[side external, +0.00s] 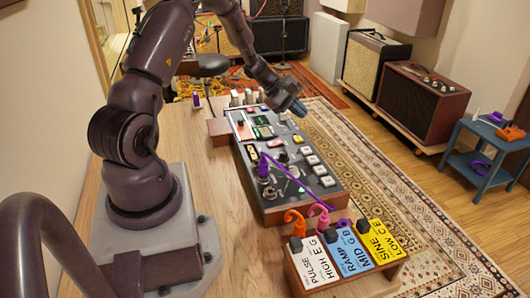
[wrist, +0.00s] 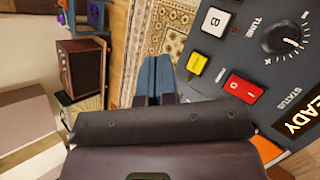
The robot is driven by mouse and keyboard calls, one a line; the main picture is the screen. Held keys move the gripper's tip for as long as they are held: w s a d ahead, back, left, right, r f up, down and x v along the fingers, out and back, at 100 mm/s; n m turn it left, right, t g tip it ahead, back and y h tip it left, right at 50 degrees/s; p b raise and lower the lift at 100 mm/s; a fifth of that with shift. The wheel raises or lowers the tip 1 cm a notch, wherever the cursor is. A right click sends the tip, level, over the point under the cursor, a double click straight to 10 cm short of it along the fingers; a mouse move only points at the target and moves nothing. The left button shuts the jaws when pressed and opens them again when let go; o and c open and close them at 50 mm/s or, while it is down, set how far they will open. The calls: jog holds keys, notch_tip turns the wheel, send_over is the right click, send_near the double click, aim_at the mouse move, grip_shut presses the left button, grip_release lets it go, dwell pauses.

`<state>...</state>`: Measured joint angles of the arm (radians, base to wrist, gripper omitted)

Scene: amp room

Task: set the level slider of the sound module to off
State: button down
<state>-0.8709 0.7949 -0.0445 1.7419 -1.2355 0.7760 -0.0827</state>
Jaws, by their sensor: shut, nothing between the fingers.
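The sound module (side external: 322,190), a long dark panel with knobs, buttons and small displays, lies on the wooden bench. Part of its panel (wrist: 235,50) also fills the upper right of the wrist view. I cannot make out the level slider or its setting in either view. My gripper (side external: 299,107) is above the far right part of the module in the side view. In the wrist view its blue fingertips (wrist: 156,73) are together and empty, at the panel's edge with rug beyond. I cannot tell whether they touch the module.
The panel shows a TUNE knob (wrist: 282,37), a yellow button (wrist: 197,63) and a red switch (wrist: 243,88). A purple cable (side external: 285,170) crosses the module. A rack with white, blue and yellow cards (side external: 353,252) stands at the bench's near end. The rug side is open.

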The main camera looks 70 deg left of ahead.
jog(key=c, duration=1.7)
grip_release()
jog(key=o, duration=0.7)
jog(key=a, duration=0.1)
jog(key=a+m, duration=0.1)
jog(key=a+r, duration=0.1)
jog(key=shift+s+a+r+y, duration=0.1)
jog(key=shift+s+a+y, duration=0.1)
jog(key=shift+s+y, duration=0.15)
jog(key=shift+c, duration=0.2)
jog(key=m+g+y, duration=0.3)
jog(key=m, duration=1.4)
send_near(283, 116)
notch_tip(283, 116, up, 5)
jog(key=f+m+g, duration=0.1)
jog(key=m, duration=0.3)
jog(key=x, duration=0.8)
jog(key=a+x, duration=0.1)
jog(key=x, duration=0.3)
jog(key=shift+f, duration=0.15)
